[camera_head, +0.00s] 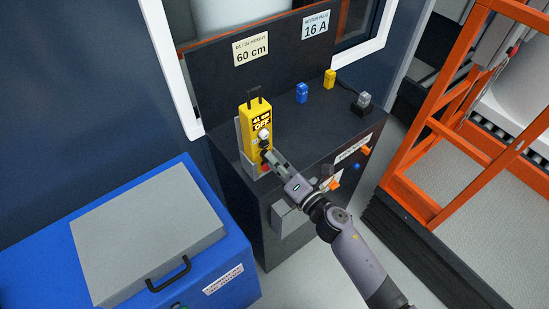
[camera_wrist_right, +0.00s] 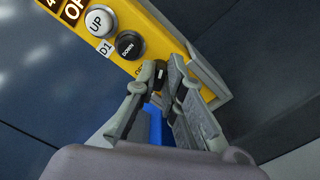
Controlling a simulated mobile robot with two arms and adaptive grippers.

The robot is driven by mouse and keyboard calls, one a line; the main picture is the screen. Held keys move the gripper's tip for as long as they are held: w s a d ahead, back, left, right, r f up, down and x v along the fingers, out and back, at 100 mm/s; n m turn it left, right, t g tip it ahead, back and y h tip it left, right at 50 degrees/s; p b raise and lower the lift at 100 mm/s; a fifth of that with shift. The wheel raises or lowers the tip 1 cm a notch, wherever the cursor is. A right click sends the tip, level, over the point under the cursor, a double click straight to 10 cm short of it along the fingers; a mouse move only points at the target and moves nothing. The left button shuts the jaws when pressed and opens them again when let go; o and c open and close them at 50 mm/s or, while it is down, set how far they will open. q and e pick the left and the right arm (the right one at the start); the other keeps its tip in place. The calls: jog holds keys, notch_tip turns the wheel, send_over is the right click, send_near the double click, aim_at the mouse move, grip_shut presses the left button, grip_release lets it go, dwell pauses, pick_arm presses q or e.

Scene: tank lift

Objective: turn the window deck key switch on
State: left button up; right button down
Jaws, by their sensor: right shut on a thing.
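The yellow window deck control box (camera_head: 257,121) stands upright in a grey holder at the left end of the dark desk. Its display reads OFF. In the right wrist view the yellow panel (camera_wrist_right: 172,42) has a white UP button (camera_wrist_right: 98,22) and a black DOWN button (camera_wrist_right: 129,45). Below them a small dark key switch (camera_wrist_right: 159,76) sits between my fingertips. My right gripper (camera_head: 271,157) reaches the lower front of the box; in the right wrist view the gripper (camera_wrist_right: 163,80) is shut on the key switch. The fingers partly hide the switch and its lettering.
A blue block (camera_head: 302,92), a yellow block (camera_head: 330,78) and a small grey device (camera_head: 363,101) stand farther right on the desk. A blue chest (camera_head: 230,259) with a grey lid is at lower left. An orange frame (camera_head: 407,150) stands at right.

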jog(key=m+p, duration=0.1)
jog(key=m, duration=0.4)
jog(key=shift+d+f+m, duration=0.1)
jog(key=shift+f+m, duration=0.05)
jog(key=shift+m, duration=0.25)
dwell(0.4)
jog(key=c, duration=1.7)
grip_release()
jog(key=shift+s+d+f, duration=0.15)
jog(key=shift+s+d, duration=0.15)
jog(key=shift+s, duration=0.1)
jog(key=v, duration=0.7)
jog(key=shift+w, duration=0.1)
